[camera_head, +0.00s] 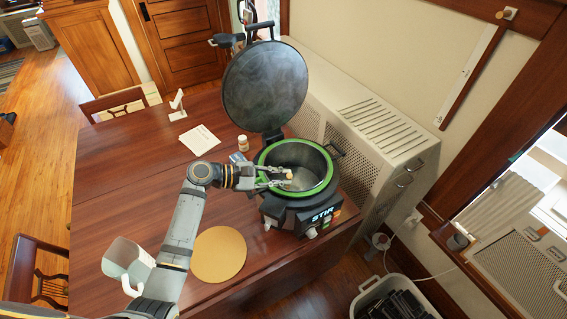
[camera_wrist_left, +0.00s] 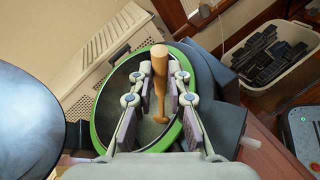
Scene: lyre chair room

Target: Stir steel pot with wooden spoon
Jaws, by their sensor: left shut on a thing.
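The steel pot (camera_head: 322,160) has a green rim and stands on a dark base marked STIR, with its dark round lid (camera_head: 265,85) raised open behind it. My left gripper (camera_head: 283,176) reaches over the pot from the left and is shut on the wooden spoon (camera_head: 289,174). In the left wrist view the spoon (camera_wrist_left: 159,75) stands nearly upright between the fingers of the left gripper (camera_wrist_left: 155,90). Its lower end is down inside the pot (camera_wrist_left: 103,120); whether it touches the bottom I cannot tell. My right gripper is not in view.
A round tan board (camera_head: 219,254), a white pitcher (camera_head: 127,262), a paper (camera_head: 199,139) and a small bottle (camera_head: 243,143) are on the wooden table (camera_head: 120,190). A beige radiator cover (camera_head: 370,125) stands close behind the pot. A bin (camera_head: 372,300) is on the floor at right.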

